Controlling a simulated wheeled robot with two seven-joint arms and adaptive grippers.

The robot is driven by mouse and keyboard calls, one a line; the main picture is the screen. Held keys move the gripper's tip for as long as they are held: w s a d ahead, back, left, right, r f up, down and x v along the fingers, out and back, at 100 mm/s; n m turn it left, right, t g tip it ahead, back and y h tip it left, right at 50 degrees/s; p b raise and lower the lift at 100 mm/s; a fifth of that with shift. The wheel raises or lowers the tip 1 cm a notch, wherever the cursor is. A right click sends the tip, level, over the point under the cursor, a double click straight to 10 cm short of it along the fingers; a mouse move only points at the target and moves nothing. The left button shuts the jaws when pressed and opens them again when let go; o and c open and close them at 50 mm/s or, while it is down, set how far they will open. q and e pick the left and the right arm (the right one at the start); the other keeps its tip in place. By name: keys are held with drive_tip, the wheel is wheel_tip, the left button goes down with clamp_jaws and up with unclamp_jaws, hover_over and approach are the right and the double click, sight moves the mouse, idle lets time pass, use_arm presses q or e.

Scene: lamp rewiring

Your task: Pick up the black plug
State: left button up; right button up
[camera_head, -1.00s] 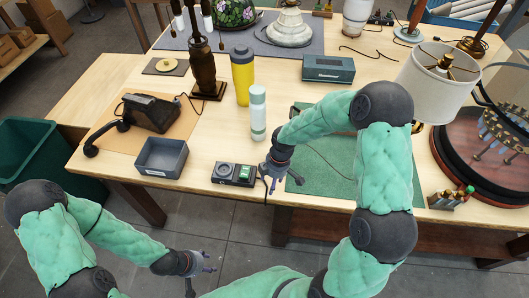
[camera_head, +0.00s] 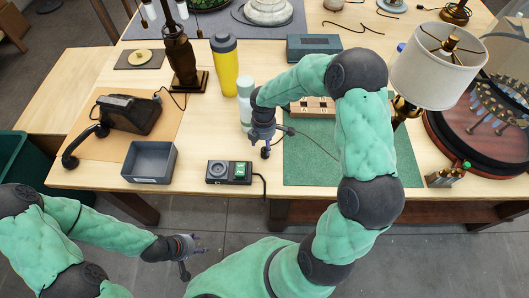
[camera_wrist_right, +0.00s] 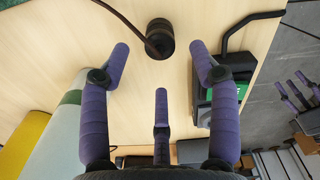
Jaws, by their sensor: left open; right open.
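The black plug (camera_wrist_right: 159,38) is a short dark cylinder on the bare wood tabletop in the right wrist view, with a dark cord running off to the upper left. My right gripper (camera_wrist_right: 160,68) is open and empty. Its purple fingers spread on either side of the plug's line, with the plug apart from them, just past the tips. In the head view my right gripper (camera_head: 265,139) hangs over the table by the green mat's left edge, and I cannot make out the plug clearly there. My left gripper (camera_head: 189,250) is open and empty, in front of the table.
A pale bottle (camera_head: 245,108) stands close on the right gripper's left, with a yellow bottle (camera_head: 223,68) behind it. A black dial box (camera_head: 229,172) with a cord lies nearer the front edge. A grey tray (camera_head: 150,162) and a white-shaded lamp (camera_head: 435,65) stand further out.

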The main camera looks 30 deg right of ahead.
drive_tip(key=shift+s+f, duration=0.15)
drive_tip(key=shift+f, duration=0.45)
drive_tip(key=f, duration=0.2)
drive_tip(key=f+b, duration=0.1)
drive_tip(key=f, duration=0.1)
drive_tip(key=shift+d, duration=0.2)
drive_tip(key=shift+r, duration=0.1)
drive_tip(key=c, duration=1.2)
